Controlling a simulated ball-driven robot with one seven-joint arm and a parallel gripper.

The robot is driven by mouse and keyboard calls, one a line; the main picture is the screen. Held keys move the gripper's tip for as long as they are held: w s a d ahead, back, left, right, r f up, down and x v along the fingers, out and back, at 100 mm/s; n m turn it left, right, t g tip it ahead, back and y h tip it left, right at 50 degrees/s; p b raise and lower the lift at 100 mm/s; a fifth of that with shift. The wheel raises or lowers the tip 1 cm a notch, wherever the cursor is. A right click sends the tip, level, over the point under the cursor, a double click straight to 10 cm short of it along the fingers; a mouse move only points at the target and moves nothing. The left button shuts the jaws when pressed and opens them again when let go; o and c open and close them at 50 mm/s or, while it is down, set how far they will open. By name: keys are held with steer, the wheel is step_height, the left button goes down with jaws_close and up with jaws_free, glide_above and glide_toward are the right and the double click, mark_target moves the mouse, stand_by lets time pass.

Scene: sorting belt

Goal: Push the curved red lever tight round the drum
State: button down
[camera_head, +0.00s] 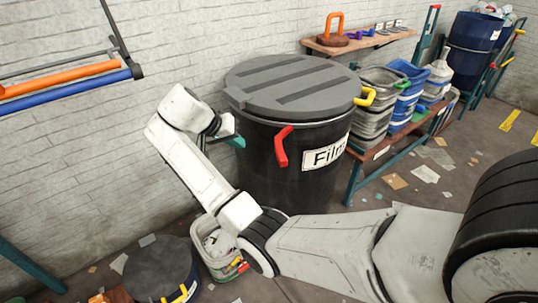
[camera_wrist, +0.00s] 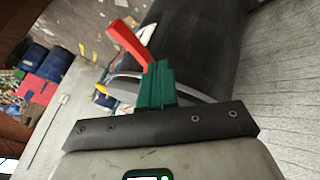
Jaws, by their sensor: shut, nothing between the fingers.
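The drum (camera_head: 262,165) is large and black, with a grey ribbed lid (camera_head: 290,82) and a white "Film" label. The curved red lever (camera_head: 280,148) is on its upper front, just below the rim. In the wrist view the lever (camera_wrist: 128,42) stands out from the drum (camera_wrist: 205,40). My gripper (camera_head: 237,142) has teal fingers and is beside the drum's left side, left of the lever. In the wrist view my gripper (camera_wrist: 158,80) is shut and empty, with its fingertips close to the lever's lower end. I cannot tell if they touch.
A bench (camera_head: 375,153) with grey and blue bins stands right of the drum. A wall rack (camera_head: 60,85) with orange and blue bars is at left. A small black drum (camera_head: 158,268) and a pale bucket (camera_head: 222,262) are on the floor below my arm. Litter lies on the floor.

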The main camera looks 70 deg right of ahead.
steer(key=s+d+f+p, duration=0.2)
steer(key=s+d+f, duration=0.4)
steer(key=d+f, duration=0.1)
steer(key=shift+s+f, duration=0.25)
steer(key=shift+f, duration=0.05)
stand_by(0.4)
steer(key=shift+d, duration=0.1)
